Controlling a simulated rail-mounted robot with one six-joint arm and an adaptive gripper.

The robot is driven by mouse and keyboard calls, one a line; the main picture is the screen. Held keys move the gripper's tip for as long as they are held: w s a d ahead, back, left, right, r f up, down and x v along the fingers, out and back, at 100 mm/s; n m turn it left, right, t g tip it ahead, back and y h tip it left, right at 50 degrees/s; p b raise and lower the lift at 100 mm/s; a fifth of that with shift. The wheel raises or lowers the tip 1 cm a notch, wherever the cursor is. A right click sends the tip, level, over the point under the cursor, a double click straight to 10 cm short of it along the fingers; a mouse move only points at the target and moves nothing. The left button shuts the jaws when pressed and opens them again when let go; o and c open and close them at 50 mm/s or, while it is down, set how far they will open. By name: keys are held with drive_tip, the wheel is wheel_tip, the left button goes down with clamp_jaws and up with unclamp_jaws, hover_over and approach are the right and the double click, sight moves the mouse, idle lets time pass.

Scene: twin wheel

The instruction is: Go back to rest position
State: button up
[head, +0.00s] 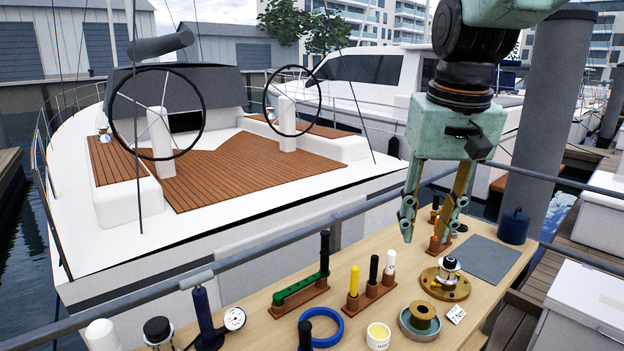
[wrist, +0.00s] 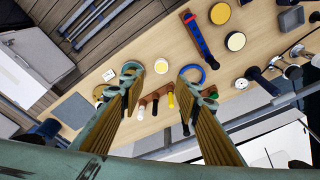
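My gripper (head: 425,222) is pale green with tan finger pads. It points down above the right part of the wooden workbench (head: 478,324). In the wrist view my gripper (wrist: 161,82) has its two fingers spread wide apart, with nothing between the pads. The bench top with its tools lies below, apart from the fingertips. My gripper partly hides a small orange-brown holder (head: 437,245) behind it.
A rail (head: 340,220) runs along the bench's far edge, with a twin-wheel boat (head: 230,165) beyond. The bench carries a blue ring (head: 322,327), a rack of upright markers (head: 368,298), a brass-based fitting (head: 446,282), a grey mat (head: 474,257) and a blue pot (head: 514,226).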

drive_tip(key=s+f+t, duration=0.1)
drive_tip(key=s+f, duration=0.1)
drive_tip(key=s, duration=1.1)
drive_tip(key=s+f, duration=0.2)
drive_tip(key=s, duration=1.2)
drive_tip(key=shift+s+f+t+b, duration=0.15)
drive_tip(key=shift+f+t+b, duration=0.05)
drive_tip(key=shift+t+b, duration=0.25)
